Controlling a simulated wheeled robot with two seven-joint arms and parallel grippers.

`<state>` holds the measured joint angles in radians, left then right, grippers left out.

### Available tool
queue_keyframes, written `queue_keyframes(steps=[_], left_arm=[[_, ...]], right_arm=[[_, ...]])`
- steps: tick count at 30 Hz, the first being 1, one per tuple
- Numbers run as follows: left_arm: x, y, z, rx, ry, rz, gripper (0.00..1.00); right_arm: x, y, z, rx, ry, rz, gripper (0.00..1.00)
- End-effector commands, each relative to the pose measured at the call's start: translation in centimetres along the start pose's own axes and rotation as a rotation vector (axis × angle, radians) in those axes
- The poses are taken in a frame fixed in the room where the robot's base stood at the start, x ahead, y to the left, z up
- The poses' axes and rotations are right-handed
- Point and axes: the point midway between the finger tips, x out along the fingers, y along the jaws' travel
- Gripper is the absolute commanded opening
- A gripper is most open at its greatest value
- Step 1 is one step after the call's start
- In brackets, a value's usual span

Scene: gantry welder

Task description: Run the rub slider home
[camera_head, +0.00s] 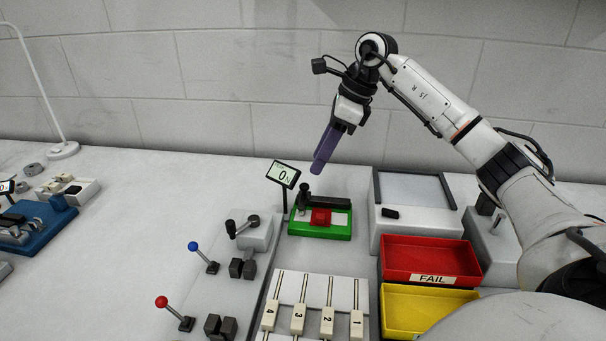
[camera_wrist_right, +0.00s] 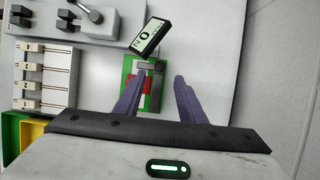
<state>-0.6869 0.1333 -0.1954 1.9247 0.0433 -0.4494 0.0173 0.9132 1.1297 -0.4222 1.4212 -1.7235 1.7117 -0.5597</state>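A green fixture (camera_head: 320,232) with a pale bed, a red block (camera_head: 321,216) and a dark bar with an upright black post (camera_head: 304,195) stands at mid-table. It also shows in the wrist view, its green base (camera_wrist_right: 127,66) partly hidden by a finger. No label reading "rub" shows. Its small display (camera_head: 283,174) reads 0. My right gripper (camera_head: 323,165) is above and behind the fixture, purple fingers pointing down. In the wrist view the fingers (camera_wrist_right: 158,82) are spread apart with nothing held. My left gripper is not in view.
Numbered sliders (camera_head: 327,321) lie in front of the fixture. A red FAIL bin (camera_head: 431,256), a yellow bin (camera_head: 425,306) and a grey-white box (camera_head: 412,200) stand to the right. Blue-knob (camera_head: 194,247) and red-knob (camera_head: 162,302) levers stand left. A wall (camera_head: 230,90) is behind.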

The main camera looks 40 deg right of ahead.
Motion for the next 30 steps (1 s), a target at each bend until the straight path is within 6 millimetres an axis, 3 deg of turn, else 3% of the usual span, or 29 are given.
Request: queue_keyframes(steps=[3,9,14,22,23,29,30], left_arm=[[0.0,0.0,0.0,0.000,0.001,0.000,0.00],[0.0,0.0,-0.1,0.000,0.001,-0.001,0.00],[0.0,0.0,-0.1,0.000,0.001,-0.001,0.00],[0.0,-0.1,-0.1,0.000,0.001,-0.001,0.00],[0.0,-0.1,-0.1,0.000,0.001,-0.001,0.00],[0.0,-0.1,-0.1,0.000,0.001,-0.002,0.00],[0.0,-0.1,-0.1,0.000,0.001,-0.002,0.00]], right_arm=[[2.6,0.2,0.0,-0.001,0.002,0.006,0.37],[5.5,0.1,0.1,-0.002,0.000,0.004,0.37],[6.6,0.1,0.1,-0.002,-0.001,0.002,0.37],[6.8,0.1,0.0,-0.002,-0.001,0.002,0.37],[6.8,0.1,0.0,-0.002,-0.001,0.002,0.35],[6.7,0.1,0.0,-0.002,-0.001,0.002,0.01],[6.7,0.1,0.0,-0.002,-0.001,0.002,0.00]])
